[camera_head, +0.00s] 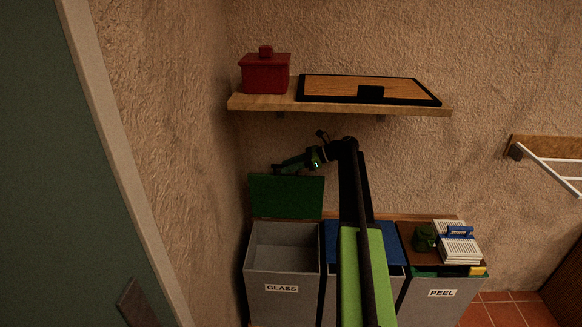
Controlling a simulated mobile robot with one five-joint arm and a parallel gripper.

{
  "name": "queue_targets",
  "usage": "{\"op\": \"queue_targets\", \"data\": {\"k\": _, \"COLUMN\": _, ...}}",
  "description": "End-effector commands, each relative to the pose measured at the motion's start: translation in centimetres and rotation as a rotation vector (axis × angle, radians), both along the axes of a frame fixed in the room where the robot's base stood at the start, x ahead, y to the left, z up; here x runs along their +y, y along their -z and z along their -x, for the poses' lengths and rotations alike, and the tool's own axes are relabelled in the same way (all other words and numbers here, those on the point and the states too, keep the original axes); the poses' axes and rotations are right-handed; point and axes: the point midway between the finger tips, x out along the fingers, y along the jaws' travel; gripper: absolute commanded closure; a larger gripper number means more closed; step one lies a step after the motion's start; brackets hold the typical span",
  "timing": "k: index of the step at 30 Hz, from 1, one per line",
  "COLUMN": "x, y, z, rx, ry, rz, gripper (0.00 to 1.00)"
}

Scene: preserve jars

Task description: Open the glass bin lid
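The glass bin (282,305) is a grey box labelled "GLASS" at the lower middle. Its green lid (287,197) stands upright at the back of the bin, and the bin's inside shows empty where I can see it. My gripper (276,170) is at the end of my arm, just above the lid's top edge. It is small and dark here; I cannot tell whether it touches the lid or whether its fingers are apart.
A bin with a blue lid (393,243) is partly hidden behind my arm. Above, a wooden shelf (340,108) holds a red pot (265,74) and a black-framed board (368,89).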

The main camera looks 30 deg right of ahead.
Motion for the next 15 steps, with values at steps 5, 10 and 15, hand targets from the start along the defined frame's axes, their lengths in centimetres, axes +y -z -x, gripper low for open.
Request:
{"op": "queue_targets", "data": {"k": 5, "x": -1.1, "y": -0.8, "z": 0.6, "rx": 0.000, "ry": 0.001, "rz": 0.000, "gripper": 0.64}}
{"op": "queue_targets", "data": {"k": 10, "x": -4.5, "y": -2.7, "z": 2.5, "rx": 0.001, "ry": 0.004, "rz": 0.000, "gripper": 0.64}}
{"op": "queue_targets", "data": {"k": 15, "x": -8.4, "y": -4.6, "z": 4.7, "rx": 0.001, "ry": 0.003, "rz": 0.000, "gripper": 0.64}}
